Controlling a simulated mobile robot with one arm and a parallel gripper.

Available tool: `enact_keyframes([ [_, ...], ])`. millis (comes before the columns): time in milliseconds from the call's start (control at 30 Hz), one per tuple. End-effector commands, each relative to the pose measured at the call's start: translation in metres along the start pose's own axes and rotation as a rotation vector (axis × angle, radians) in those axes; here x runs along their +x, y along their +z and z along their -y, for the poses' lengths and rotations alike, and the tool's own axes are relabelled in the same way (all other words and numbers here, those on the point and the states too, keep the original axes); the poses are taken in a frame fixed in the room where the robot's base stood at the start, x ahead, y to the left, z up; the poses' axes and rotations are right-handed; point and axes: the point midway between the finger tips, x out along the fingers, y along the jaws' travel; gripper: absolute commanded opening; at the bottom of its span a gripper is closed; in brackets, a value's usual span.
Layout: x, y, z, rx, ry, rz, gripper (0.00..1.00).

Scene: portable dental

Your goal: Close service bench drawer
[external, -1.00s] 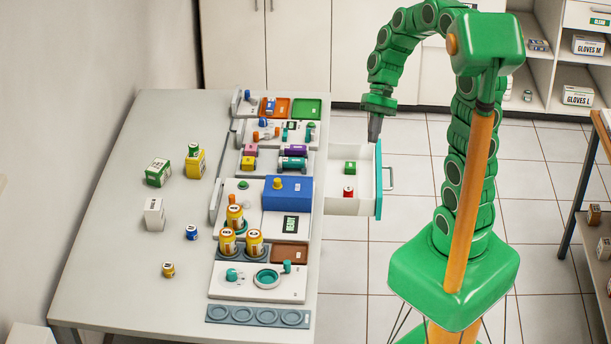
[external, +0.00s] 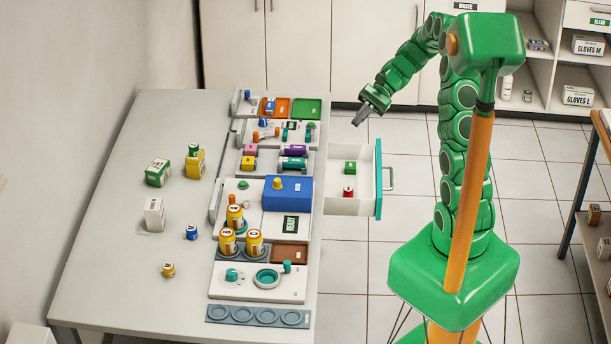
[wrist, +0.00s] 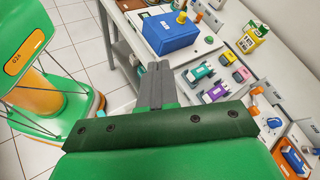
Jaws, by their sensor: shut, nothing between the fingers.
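The service bench drawer (external: 350,207) is pulled out from the right side of the bench (external: 120,250). It is a white box with a teal front (external: 379,180) and a metal handle (external: 389,179) on its outer face. A small green item (external: 350,167) and a small red item (external: 348,191) sit inside. My gripper (external: 358,121) is shut and empty, above and behind the drawer's far side, apart from it.
A blue box (external: 288,194) stands on the bench near the drawer. White cabinets (external: 300,45) stand behind. The tiled floor (external: 420,170) to the right of the handle is clear.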

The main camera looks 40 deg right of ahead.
Motion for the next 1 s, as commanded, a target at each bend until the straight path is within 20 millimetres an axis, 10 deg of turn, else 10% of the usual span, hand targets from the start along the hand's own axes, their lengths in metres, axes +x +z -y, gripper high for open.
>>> enact_keyframes([
  [467, -0.060, -0.104, -0.008, 0.182, -0.276, 0.084, 0.00],
  [1000, -0.129, -0.224, -0.069, 0.372, -0.585, 0.158, 0.00],
])
